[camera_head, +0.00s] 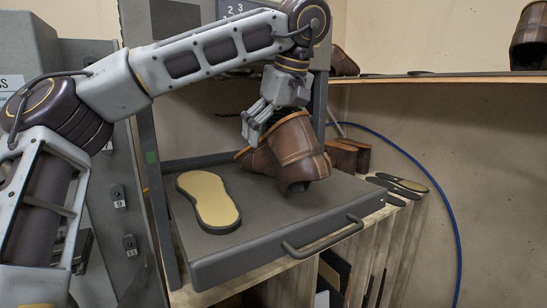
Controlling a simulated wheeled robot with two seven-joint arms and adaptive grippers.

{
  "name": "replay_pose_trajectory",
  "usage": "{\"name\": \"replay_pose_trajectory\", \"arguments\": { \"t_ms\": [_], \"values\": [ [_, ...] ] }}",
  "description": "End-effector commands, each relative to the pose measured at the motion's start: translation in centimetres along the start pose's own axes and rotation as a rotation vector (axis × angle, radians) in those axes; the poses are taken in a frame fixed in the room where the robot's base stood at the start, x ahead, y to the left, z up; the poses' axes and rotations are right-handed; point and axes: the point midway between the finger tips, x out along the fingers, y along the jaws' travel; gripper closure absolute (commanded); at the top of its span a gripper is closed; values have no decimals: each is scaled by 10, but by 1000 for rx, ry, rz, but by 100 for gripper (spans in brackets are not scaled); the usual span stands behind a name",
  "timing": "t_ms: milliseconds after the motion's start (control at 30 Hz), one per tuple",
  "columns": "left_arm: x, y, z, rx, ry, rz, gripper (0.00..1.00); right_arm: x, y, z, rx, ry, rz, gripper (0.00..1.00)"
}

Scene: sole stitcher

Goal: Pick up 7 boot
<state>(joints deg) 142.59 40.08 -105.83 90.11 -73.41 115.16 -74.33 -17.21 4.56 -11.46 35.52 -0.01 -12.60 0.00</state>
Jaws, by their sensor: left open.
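A tan sole with a dark rim (209,199) lies flat on the tray left of the boot. My right gripper is out of view.
The tray has a front handle (325,240). More brown footwear (348,156) stands behind the tray, and dark soles (402,184) lie at its right. A shelf (440,78) with another boot (530,38) is at upper right. A blue cable (447,190) runs along the wall.

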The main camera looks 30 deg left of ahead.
Motion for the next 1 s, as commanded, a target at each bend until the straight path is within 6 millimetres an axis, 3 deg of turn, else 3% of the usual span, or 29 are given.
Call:
{"name": "replay_pose_trajectory", "arguments": {
  "t_ms": [567,1000],
  "values": [
    [4,0,0,0,0,0,0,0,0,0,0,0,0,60],
    [4,0,0,0,0,0,54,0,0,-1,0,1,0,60]
  ]
}}
